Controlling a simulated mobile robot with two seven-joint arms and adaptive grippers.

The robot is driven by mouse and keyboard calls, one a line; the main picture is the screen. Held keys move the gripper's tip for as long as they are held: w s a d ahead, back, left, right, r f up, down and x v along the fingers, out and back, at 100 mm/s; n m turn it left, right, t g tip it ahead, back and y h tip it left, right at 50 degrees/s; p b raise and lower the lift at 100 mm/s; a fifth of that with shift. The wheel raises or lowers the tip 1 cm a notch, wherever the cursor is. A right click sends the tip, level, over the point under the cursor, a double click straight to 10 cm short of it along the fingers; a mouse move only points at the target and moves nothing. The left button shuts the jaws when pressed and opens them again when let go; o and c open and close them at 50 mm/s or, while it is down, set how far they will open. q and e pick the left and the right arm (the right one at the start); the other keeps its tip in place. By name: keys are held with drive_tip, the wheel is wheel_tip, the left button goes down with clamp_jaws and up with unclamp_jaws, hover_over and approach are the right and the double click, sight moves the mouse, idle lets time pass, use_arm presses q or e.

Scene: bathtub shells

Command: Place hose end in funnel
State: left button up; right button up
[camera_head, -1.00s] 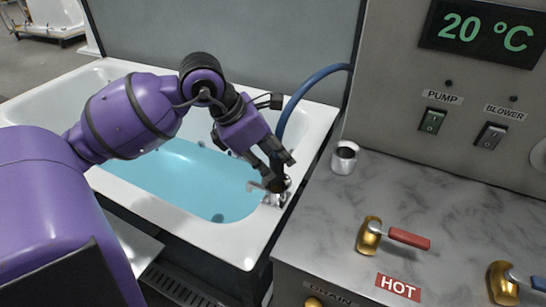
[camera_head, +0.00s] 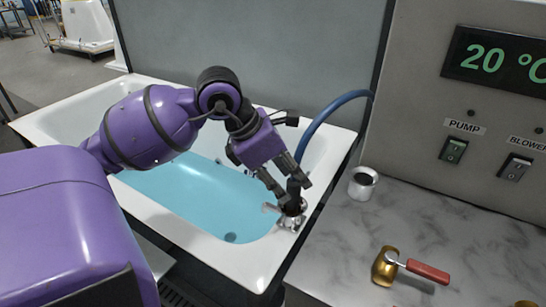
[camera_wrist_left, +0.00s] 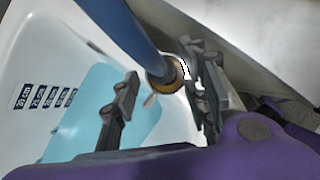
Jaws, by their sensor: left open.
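The blue hose (camera_head: 325,108) arches from the back panel down to the tub's near right corner. Its dark lower end (camera_head: 294,188) stands just above a chrome fitting (camera_head: 291,217) on the rim. My left gripper (camera_head: 290,190) is open, with its fingers around the hose's lower end. In the left wrist view the hose (camera_wrist_left: 128,32) runs down between the spread fingers (camera_wrist_left: 158,78) to a brass-coloured ring (camera_wrist_left: 168,72). I cannot tell whether the fingers touch it. A white cup-like piece with a dark opening (camera_head: 362,185), possibly the funnel, stands on the counter. My right gripper is out of view.
The white bathtub (camera_head: 262,262) holds blue water (camera_head: 200,195). The control panel (camera_head: 430,100) rises behind the counter. The counter's middle is clear.

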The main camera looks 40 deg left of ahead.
use_arm(q)
drive_tip(key=v, duration=1)
drive_tip(key=shift+p, duration=0.4)
